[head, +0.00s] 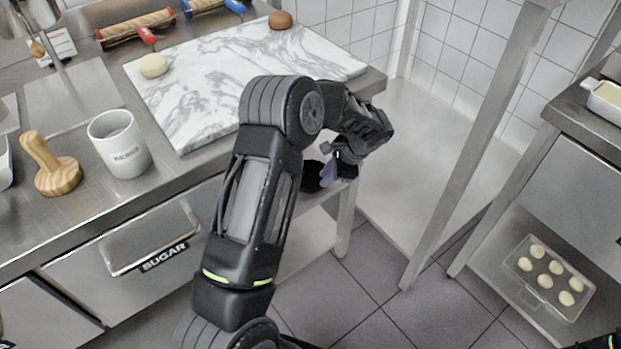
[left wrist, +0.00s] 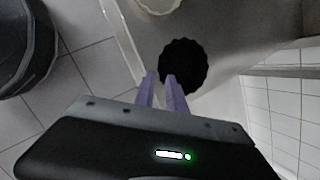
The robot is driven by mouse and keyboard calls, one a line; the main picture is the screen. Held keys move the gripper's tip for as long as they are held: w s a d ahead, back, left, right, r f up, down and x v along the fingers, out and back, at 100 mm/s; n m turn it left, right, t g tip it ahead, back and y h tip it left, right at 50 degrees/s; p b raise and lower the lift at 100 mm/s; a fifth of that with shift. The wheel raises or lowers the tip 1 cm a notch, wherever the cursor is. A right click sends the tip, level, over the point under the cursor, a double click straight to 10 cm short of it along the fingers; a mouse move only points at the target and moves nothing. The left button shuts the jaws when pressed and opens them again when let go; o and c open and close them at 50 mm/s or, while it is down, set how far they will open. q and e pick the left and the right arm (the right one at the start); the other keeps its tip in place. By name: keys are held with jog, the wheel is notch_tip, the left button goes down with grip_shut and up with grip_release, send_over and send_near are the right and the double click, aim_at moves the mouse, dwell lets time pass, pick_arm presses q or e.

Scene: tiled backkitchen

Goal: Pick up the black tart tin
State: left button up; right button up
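The black tart tin (left wrist: 184,66) is a dark round shape with a fluted rim, on a grey metal surface in the left wrist view. In the head view the black tart tin (head: 312,177) is partly hidden, low by the counter's right end. My left gripper (head: 328,174) has purple fingers right beside the tin. In the left wrist view the left gripper (left wrist: 161,76) shows a narrow gap between its fingers. One fingertip overlaps the tin's edge and the other is just outside it. I cannot tell whether they touch it. My right gripper is out of view.
The counter holds a marble board (head: 215,85), a white mug (head: 119,143) and a wooden press (head: 50,165). A metal post (head: 478,150) stands to the right. A tray of dough balls (head: 549,276) is on a lower right shelf.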

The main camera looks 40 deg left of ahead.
aim_at(311, 191)
pick_arm(q)
jog(key=shift+x, duration=0.85)
jog(key=shift+x, duration=2.65)
jog(key=shift+c, duration=0.6)
jog(key=shift+s, duration=0.1)
grip_shut()
